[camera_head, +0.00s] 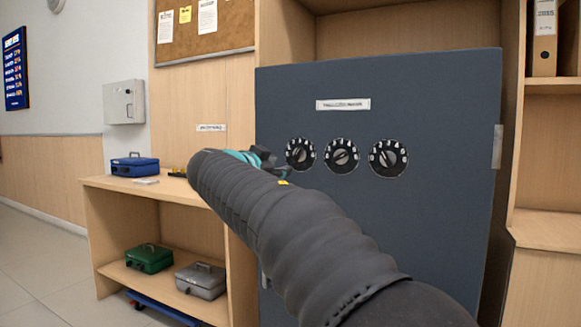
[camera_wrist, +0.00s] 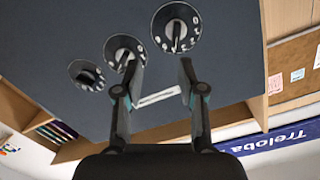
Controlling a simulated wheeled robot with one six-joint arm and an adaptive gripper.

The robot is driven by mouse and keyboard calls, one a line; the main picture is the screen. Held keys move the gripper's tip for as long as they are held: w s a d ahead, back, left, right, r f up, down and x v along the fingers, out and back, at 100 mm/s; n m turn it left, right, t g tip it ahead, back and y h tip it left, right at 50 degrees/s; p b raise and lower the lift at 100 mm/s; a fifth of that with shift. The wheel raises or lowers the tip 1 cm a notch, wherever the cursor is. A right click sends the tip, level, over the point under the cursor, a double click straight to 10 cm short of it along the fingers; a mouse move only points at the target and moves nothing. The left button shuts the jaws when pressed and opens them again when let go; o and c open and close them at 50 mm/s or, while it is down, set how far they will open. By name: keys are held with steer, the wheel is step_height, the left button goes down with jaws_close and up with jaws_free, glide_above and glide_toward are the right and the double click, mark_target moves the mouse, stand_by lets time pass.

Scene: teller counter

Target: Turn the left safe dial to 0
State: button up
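The dark blue-grey safe (camera_head: 430,230) carries three black dials with white digits in a row. The left dial (camera_head: 300,154) is next to my gripper's tip, and its digits are too small to read surely. The middle dial (camera_head: 341,155) and right dial (camera_head: 388,158) stand clear of it. My gripper (camera_head: 268,160) is partly hidden behind my own arm. The wrist view is upside down: the left dial (camera_wrist: 176,27) is the rightmost there, its knob ridge nearly upright. My gripper (camera_wrist: 162,68) is open and empty, its fingers apart, with the left dial beyond the tips.
A white label (camera_head: 343,104) is above the dials. Left of the safe, a wooden counter (camera_head: 105,183) holds a blue cash box (camera_head: 134,166). Green (camera_head: 149,258) and grey (camera_head: 201,280) boxes sit on its lower shelf. A binder (camera_head: 544,38) stands on a right shelf.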

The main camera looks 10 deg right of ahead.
mark_target(296, 156)
steer(key=shift+m+t, duration=0.3)
steer(key=shift+m, duration=0.1)
steer(key=p+x, duration=0.1)
steer(key=x, duration=0.3)
steer(key=a+r+p+x, duration=0.1)
steer(key=x, duration=0.4)
steer(key=w+p+x, duration=0.1)
steer(key=x, duration=0.4)
steer(key=shift+a+r+p, duration=0.2)
steer(key=shift+a+p, duration=0.1)
jaws_close()
